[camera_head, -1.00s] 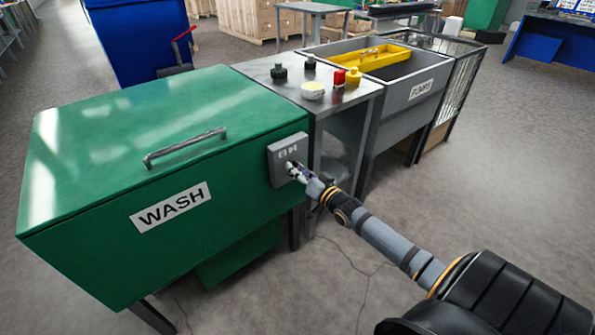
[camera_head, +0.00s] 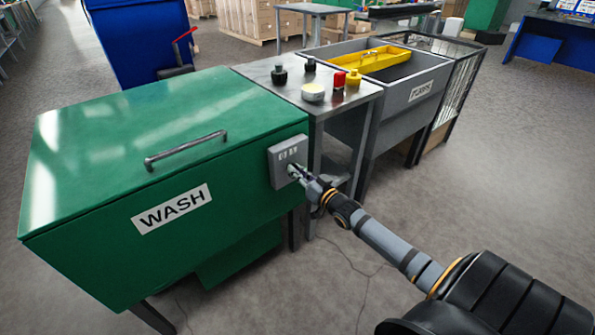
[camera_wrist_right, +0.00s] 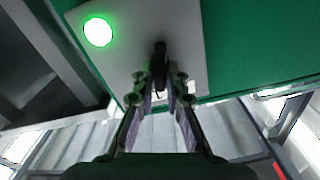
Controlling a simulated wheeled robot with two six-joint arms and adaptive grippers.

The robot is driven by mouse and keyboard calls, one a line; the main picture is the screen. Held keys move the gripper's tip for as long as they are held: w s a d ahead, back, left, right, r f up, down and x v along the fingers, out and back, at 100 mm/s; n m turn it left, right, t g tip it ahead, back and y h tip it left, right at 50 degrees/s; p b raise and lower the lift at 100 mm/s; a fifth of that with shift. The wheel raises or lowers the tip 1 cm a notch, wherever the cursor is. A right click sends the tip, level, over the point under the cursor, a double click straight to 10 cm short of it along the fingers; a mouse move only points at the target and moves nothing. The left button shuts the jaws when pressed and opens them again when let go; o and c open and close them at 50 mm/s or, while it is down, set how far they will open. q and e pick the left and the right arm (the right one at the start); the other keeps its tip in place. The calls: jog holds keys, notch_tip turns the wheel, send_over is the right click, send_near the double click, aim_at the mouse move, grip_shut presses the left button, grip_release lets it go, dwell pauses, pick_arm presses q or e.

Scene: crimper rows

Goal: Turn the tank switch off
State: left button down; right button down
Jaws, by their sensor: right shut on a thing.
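The green wash tank (camera_head: 110,165) has a grey switch box (camera_head: 288,152) on its right end. My right gripper (camera_head: 296,172) is at the lower part of this box. In the right wrist view the box's grey plate (camera_wrist_right: 135,45) carries a lit green lamp (camera_wrist_right: 98,32) and a dark switch lever (camera_wrist_right: 160,58). My right gripper (camera_wrist_right: 160,85) is shut on the lever, with its fingers on both sides. The fingers hide part of the lever, and I cannot tell its exact position. My left gripper is in neither view.
The tank lid has a metal handle (camera_head: 185,150). The floor in front is clear.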

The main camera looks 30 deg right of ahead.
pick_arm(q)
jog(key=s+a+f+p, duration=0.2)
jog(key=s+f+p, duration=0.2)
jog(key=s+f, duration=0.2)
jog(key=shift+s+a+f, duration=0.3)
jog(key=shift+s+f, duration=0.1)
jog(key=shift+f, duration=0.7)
pick_arm(e)
jog(key=shift+a+n, duration=0.15)
jog(key=shift+n, duration=2.25)
jog(key=shift+a+n, duration=0.15)
jog(key=shift+n, duration=2.25)
jog(key=shift+f, duration=0.1)
jog(key=c, duration=1.4)
grip_release()
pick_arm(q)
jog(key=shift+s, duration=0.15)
pick_arm(e)
jog(key=s, duration=0.8)
jog(key=s+d, duration=0.1)
jog(key=s, duration=0.3)
